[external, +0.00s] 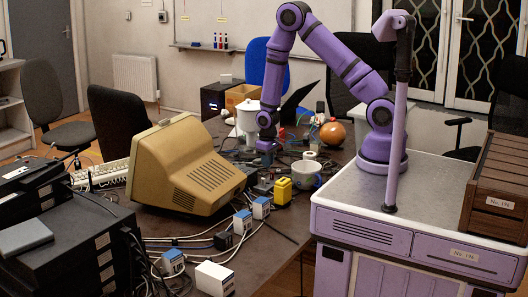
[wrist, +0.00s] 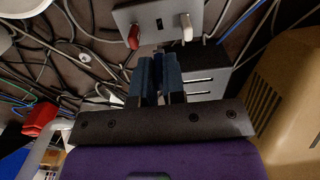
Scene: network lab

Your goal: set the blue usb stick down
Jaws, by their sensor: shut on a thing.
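My gripper (external: 264,148) points down above the cluttered table, behind the tan monitor. In the wrist view my gripper (wrist: 159,72) has its jaws close together, shut on the blue usb stick. Dark blue shapes show at the fingertips, but I cannot clearly tell the stick from the fingers. Just beyond the tips is a grey block (wrist: 147,14) with a dark slot; a red piece (wrist: 134,36) and a white piece (wrist: 186,27) stand on it. The tips look apart from the block, though the height between them is hard to judge.
The tan monitor (external: 187,165) stands close to the left of my gripper. Several cables (wrist: 80,50) cover the table. Little table surface is free.

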